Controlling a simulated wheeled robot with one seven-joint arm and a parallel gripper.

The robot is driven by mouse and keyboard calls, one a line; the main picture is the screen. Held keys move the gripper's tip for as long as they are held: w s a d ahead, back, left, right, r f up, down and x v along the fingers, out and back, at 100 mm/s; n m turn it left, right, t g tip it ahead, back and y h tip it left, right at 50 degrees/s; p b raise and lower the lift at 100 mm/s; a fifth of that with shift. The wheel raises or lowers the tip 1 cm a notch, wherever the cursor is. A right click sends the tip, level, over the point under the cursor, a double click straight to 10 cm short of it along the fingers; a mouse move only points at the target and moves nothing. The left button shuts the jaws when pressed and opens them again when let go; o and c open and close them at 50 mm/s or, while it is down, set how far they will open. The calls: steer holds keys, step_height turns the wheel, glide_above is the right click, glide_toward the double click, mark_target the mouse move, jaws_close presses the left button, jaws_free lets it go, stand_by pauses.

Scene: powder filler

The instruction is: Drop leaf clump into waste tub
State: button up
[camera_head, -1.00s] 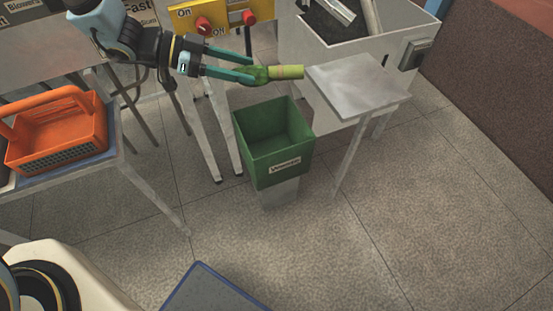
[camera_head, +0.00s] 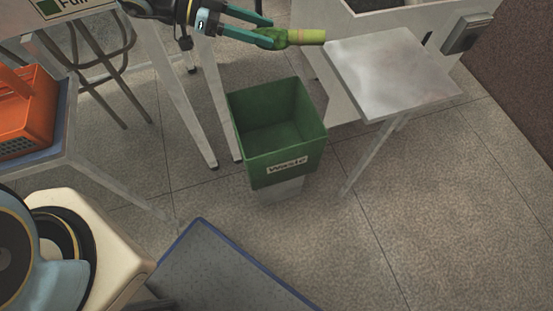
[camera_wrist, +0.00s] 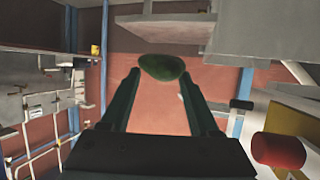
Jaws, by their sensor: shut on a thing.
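The leaf clump (camera_head: 292,38) is a green bulb with a paler yellow-green stem pointing right. My gripper (camera_head: 268,32) is shut on its green end and holds it in the air. In the wrist view the clump's rounded green end (camera_wrist: 162,67) shows between my fingertips. The waste tub (camera_head: 277,130) is a green, open-topped square bin labelled "Waste", on a grey stand. In the head view the clump appears above the tub's back rim. Its exact height over the tub cannot be told. The visible inside of the tub looks empty.
A grey side shelf (camera_head: 392,72) juts out right of the tub, close to the clump's stem. An orange basket (camera_head: 24,112) sits on a table at the left. A blue-edged grey mat or panel (camera_head: 225,272) is at the bottom.

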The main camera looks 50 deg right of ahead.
step_height(320, 180, down, 28)
steer(key=d+b, duration=0.1)
steer(key=b, duration=2.5)
steer(key=shift+w+f+b, duration=0.15)
steer(key=shift+w+b, duration=0.05)
steer(key=shift+b, duration=0.1)
steer(key=o, duration=1.5)
steer(key=shift+w, duration=0.1)
steer(key=p+v, duration=0.1)
steer(key=v, duration=0.9)
steer(key=shift+w+a+p, duration=0.2)
steer(key=shift+p, duration=0.15)
